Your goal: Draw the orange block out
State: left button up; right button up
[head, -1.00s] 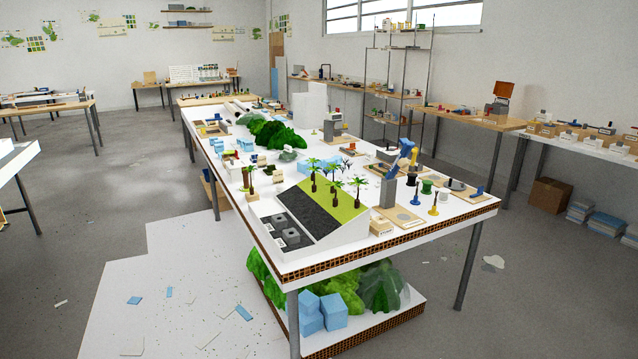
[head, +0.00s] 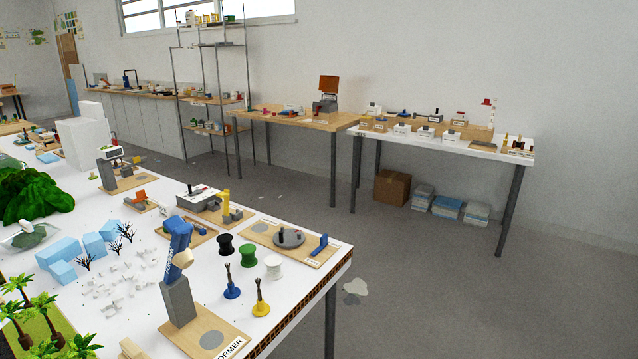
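A small orange piece (head: 138,196) sits on a small wooden board on the white table, left of centre. It is too small to tell whether it is a block or how it is held there. A larger orange-brown panel (head: 328,84) stands upright on a grey device on the far wooden table. Neither of my grippers is in view.
The near white table (head: 120,310) holds palm trees, light-blue blocks (head: 62,250), a blue device on a grey post (head: 179,295), spools (head: 248,255) and two pronged stands. Beyond its right edge is open grey floor (head: 430,300). A cardboard box (head: 391,188) stands under the far white table.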

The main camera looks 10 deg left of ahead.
aim_at(141, 195)
jog(key=i+l, duration=0.1)
jog(key=i, duration=0.75)
jog(key=i+u, duration=0.15)
jog(key=u, duration=0.25)
jog(key=i+u, duration=0.2)
jog(key=u, duration=0.2)
jog(key=i+u, duration=0.2)
jog(key=u, duration=0.2)
jog(key=i+l+u, duration=0.1)
jog(key=u, duration=0.3)
jog(key=l+z, duration=0.1)
jog(key=z, duration=0.7)
jog(key=l+z, duration=0.15)
jog(key=z, duration=0.25)
jog(key=i+j, duration=0.05)
